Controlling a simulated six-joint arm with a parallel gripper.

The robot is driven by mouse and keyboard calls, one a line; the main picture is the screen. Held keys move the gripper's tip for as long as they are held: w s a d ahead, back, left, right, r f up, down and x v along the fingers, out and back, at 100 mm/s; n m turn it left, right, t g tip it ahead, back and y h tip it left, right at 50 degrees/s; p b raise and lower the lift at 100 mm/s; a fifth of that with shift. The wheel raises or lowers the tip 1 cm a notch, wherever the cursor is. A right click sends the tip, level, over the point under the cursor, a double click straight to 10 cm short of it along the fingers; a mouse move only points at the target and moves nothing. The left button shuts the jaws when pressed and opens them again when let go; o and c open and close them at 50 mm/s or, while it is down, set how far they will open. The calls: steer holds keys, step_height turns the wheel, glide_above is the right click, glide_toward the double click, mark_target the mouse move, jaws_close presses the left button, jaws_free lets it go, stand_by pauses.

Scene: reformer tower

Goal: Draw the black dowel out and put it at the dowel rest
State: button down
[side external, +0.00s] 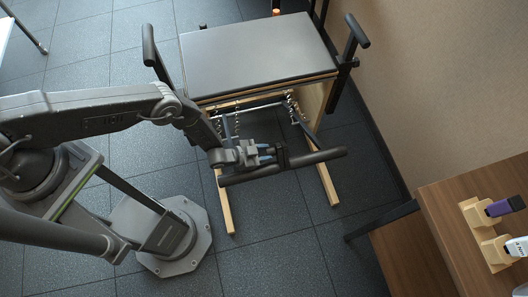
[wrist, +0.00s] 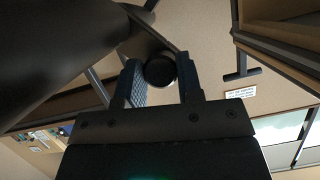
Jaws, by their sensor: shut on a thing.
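My gripper (side external: 267,153) is at the front of the padded chair frame, by the long black bar (side external: 315,158) of its pedal. In the wrist view my gripper (wrist: 161,85) has its two fingers on either side of a round black end (wrist: 160,71), which I take to be the black dowel, and is shut on it. The dowel's length is hidden in the wrist view. In the side view the dowel cannot be told apart from the dark parts around my gripper. Which thing is the dowel rest is not clear.
The chair has a black padded seat (side external: 258,50), upright handles, springs and wooden floor rails (side external: 327,184). A brown wooden table (side external: 445,220) at the right holds pale wooden holders (side external: 473,214), a purple-and-black item (side external: 505,206) and a white item (side external: 517,246). The floor between is clear.

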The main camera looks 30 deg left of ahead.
steer(key=shift+s+a, duration=0.45)
stand_by(0.4)
steer(key=c, duration=1.4)
jaws_free()
jaws_close()
steer(key=shift+s+a, duration=1.9)
